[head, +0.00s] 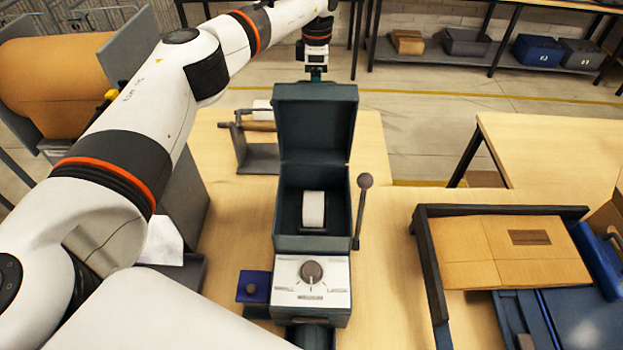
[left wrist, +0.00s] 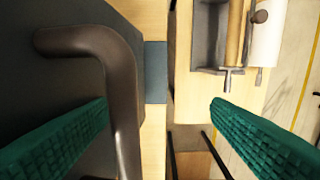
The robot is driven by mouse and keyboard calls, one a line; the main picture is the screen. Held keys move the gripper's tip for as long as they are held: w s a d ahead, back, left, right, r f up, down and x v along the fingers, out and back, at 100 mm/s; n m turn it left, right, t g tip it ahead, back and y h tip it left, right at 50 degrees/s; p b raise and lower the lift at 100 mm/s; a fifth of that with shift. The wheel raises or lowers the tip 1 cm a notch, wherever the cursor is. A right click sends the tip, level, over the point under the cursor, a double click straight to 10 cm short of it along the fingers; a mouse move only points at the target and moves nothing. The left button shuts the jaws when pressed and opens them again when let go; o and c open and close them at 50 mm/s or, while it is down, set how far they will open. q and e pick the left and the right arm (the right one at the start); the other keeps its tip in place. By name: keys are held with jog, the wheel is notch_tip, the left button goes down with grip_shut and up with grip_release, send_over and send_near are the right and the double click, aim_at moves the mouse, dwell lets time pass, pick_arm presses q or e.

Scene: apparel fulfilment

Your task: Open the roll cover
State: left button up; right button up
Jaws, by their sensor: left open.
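The label machine's roll cover (head: 315,118) is a dark teal lid standing upright, hinged open above its box (head: 283,205). A white roll (head: 313,209) is visible inside the box. My left gripper (head: 316,74) is at the lid's top edge, its fingers mostly hidden behind it in the head view. In the left wrist view, my left gripper (left wrist: 160,130) has green fingers spread wide apart. A brown bar handle (left wrist: 122,90) on a dark panel passes beside the left finger, inside the gap; I cannot tell whether they touch. My right gripper is not in view.
A lever with a round knob (head: 365,183) stands right of the box. The dial panel (head: 311,279) is in front, with a blue button box (head: 254,287) at its left. A roll stand (head: 252,150) is behind left. A flat cardboard piece (head: 508,250) lies at right.

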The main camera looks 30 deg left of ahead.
pick_arm(q)
notch_tip(320, 180, up, 8)
jog(key=p, duration=0.3)
dwell(0.4)
dwell(0.4)
